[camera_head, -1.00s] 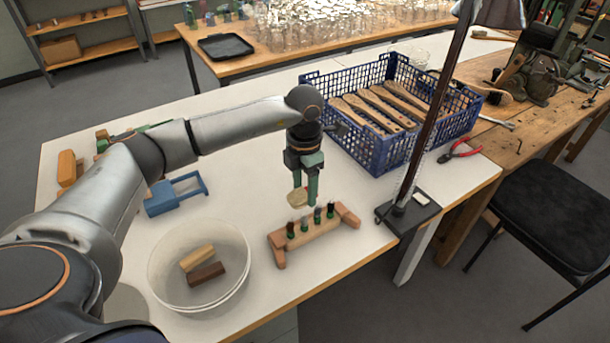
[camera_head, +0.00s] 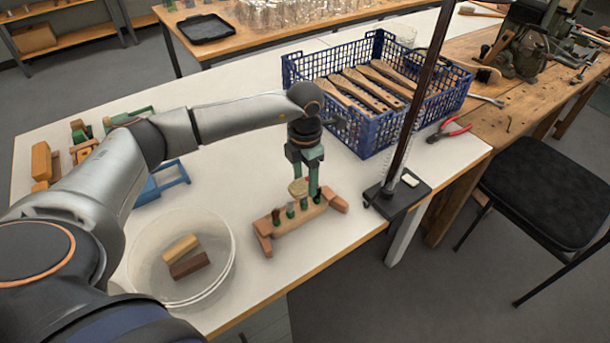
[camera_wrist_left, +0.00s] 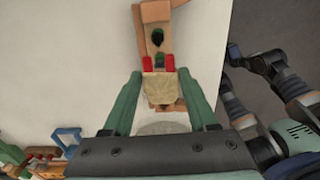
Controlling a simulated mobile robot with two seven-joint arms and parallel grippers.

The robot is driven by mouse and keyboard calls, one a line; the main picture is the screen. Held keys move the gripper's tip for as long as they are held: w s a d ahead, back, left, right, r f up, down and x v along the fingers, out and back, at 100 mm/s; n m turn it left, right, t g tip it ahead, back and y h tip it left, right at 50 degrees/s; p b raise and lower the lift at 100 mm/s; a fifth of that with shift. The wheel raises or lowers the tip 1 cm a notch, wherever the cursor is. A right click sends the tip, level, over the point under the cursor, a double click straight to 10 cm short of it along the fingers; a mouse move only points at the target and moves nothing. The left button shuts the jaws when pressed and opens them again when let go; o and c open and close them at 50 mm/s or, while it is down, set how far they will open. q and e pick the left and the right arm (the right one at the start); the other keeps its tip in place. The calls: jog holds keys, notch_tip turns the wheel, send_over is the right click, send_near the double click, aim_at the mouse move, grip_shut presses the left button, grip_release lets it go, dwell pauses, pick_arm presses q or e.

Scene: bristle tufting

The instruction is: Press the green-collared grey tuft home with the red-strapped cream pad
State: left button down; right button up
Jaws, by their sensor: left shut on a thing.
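My left gripper (camera_head: 305,188) hangs over the wooden tuft block and is shut on the cream pad (camera_head: 298,187). In the left wrist view the pad (camera_wrist_left: 161,88) sits between the green fingertips, with a red strap (camera_wrist_left: 147,63) at each side of its far edge. The wooden block (camera_head: 294,225) stands on the table with several upright tufts in a row, some with green collars. In the left wrist view a dark tuft with a green collar (camera_wrist_left: 157,37) stands clear beyond the pad. The pad hides other tufts.
A clear bowl (camera_head: 180,258) with two blocks stands left of the tuft block. A blue crate (camera_head: 376,133) of wooden brush handles is behind. A stand with a black base (camera_head: 396,196) and upright post is close on the right. A blue frame (camera_head: 163,184) lies at the left.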

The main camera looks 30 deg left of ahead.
pick_arm(q)
jog(key=shift+f, duration=0.6)
jog(key=shift+f+b, duration=0.85)
jog(key=shift+b, duration=0.05)
dwell(2.2)
jog(key=shift+r+p, duration=0.55)
jog(key=shift+r, duration=0.2)
jog(key=shift+r+p, duration=1.65)
jog(key=shift+r, duration=0.75)
